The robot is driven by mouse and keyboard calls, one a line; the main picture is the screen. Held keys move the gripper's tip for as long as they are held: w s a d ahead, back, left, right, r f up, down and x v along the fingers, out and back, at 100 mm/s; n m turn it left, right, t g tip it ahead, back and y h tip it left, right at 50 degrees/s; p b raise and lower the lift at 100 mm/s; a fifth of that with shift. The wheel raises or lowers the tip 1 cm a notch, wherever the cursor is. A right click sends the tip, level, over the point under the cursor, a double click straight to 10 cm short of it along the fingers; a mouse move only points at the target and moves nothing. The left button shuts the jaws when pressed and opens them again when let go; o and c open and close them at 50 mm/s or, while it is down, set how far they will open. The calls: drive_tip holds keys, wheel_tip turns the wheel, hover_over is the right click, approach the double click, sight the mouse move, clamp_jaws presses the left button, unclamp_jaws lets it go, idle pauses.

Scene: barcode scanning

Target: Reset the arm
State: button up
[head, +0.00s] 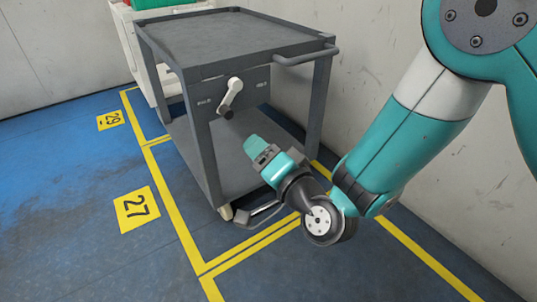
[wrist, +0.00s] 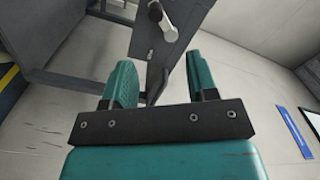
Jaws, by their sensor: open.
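My gripper (wrist: 160,85) is open and empty in the wrist view, its two teal fingers apart with nothing between them. In the head view my gripper (head: 256,147) is at the end of my teal arm, in front of the grey cart and below its white lever. The arm reaches in from the upper right and bends at a dark joint low in the picture. I cannot tell from the head view how far the gripper is from the cart.
A grey cart (head: 235,40) with a bare top, a side handle and a white lever (head: 231,95) stands by the wall. Blue floor at the left is clear. A pale wall is at the right.

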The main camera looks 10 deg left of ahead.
drive_tip(key=shift+d, duration=0.2)
drive_tip(key=s+d+r+n+g+h+p, duration=0.1)
drive_tip(key=d+r+n+g+p, duration=0.15)
drive_tip(key=r, duration=0.35)
drive_tip(key=s+d+r+n+g+p, duration=0.2)
drive_tip(key=d+r+n+g, duration=0.1)
drive_tip(key=r+g, duration=0.15)
drive_tip(key=s+d+r+n+g+h+p, duration=0.2)
drive_tip(key=s+d+r+g+h+p, duration=0.15)
drive_tip(key=s+d, duration=0.5)
drive_tip(key=s+d+r+n+g+h+p, duration=0.2)
drive_tip(key=s+d+r+h, duration=0.35)
drive_tip(key=d, duration=0.65)
wheel_tip(320, 180, up, 37)
drive_tip(key=a+y+p, duration=0.1)
drive_tip(key=p, duration=3.6)
drive_tip(key=shift+s, duration=0.2)
